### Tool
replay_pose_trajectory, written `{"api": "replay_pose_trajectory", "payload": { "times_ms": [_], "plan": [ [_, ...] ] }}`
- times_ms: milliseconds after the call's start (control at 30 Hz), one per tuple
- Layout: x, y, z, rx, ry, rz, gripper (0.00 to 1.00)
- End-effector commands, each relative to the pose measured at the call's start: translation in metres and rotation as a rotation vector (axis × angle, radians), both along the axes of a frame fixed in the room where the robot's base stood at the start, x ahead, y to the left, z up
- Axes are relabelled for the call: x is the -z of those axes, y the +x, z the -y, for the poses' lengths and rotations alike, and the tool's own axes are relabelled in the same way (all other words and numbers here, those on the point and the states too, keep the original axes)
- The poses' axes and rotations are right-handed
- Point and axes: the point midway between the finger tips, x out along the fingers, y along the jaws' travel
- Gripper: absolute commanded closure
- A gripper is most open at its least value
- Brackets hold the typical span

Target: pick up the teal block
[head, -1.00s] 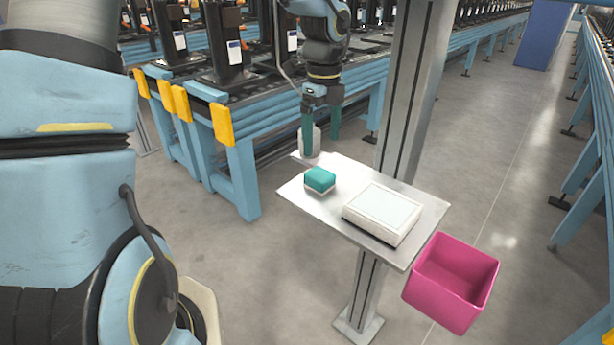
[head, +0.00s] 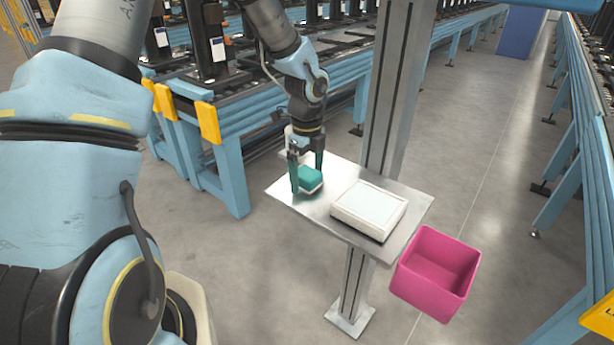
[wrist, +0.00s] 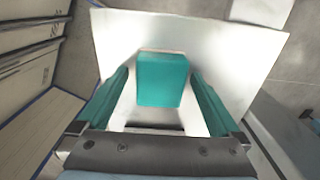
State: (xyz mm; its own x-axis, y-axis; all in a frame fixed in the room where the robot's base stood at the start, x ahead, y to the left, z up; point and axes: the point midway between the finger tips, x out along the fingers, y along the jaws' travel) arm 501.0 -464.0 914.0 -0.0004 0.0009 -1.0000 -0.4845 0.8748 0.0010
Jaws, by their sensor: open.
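The teal block (head: 310,179) has a teal top and a whitish lower part and rests on the left part of a metal shelf (head: 284,192). My gripper (head: 307,178) is low at the block, pointing down, with its teal fingers apart. In the wrist view the block (wrist: 162,80) lies centred between the two open fingers (wrist: 162,100), with a visible gap on each side. The jaws are not closed on it.
A white box-like device (head: 368,209) sits on the shelf right of the block. A grey post (head: 397,90) rises behind the shelf. A pink bin (head: 436,272) is at lower right. A white object (head: 290,138) stands behind my gripper. Blue conveyor frames (head: 235,125) stand behind.

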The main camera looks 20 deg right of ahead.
Motion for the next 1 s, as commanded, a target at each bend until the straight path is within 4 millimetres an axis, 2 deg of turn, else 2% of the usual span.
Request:
{"api": "replay_pose_trajectory", "payload": {
  "times_ms": [200,1000],
  "plan": [
    [0.0008,0.0000,0.0002,0.000,-0.001,0.000,0.01],
    [0.0004,0.0001,0.0003,0.000,-0.001,0.000,0.91]
  ]
}}
